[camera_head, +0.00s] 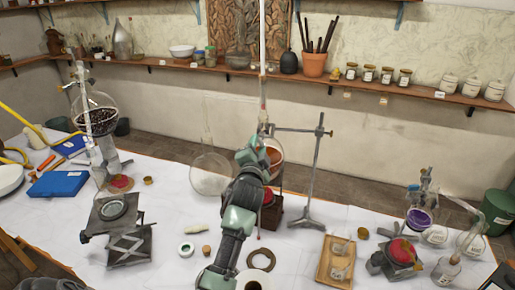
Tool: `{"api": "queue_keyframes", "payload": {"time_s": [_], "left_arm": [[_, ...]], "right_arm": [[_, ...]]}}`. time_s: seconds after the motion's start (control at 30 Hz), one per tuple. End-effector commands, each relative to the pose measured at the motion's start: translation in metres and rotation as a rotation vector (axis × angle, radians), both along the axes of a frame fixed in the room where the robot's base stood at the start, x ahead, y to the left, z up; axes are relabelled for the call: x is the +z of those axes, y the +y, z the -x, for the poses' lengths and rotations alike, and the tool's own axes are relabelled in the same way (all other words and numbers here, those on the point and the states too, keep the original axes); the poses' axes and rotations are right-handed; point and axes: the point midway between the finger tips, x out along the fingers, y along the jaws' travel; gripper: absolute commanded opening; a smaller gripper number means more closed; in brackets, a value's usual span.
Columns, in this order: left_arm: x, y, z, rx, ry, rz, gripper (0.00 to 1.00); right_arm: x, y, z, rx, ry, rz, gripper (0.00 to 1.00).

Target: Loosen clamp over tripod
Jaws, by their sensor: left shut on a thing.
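A metal stand with tripod feet (309,217) stands right of centre on the white-covered table. Its upright rod (316,165) carries a clamp (290,129) that reaches left to the neck of a round flask (274,150) with brown contents. My left arm rises from the bottom centre, and its gripper (263,138) is up at the flask neck, shut on the clamp's left end. The arm hides the fingertips and part of the flask. A tall thin tube (263,60) stands above the neck. My right gripper is not in view.
A wooden tray (336,262) with small glassware lies at front right. A clear round flask (210,175) stands left of the arm. A jack (128,245) and another stand with a large flask (96,112) are at left.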

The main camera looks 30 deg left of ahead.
Motion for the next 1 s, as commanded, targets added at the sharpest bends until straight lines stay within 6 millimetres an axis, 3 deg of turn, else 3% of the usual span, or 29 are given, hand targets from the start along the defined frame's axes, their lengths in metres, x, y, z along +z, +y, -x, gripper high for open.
{"api": "queue_keyframes", "payload": {"time_s": [0.4, 1.0], "left_arm": [[0.0007, -0.0012, -0.0008, -0.001, -0.127, 0.239, 0.00], [0.0021, -0.0013, -0.0010, -0.001, -0.165, 0.306, 0.00]], "right_arm": [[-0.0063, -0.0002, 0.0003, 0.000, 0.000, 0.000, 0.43], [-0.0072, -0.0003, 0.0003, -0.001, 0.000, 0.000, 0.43]]}}
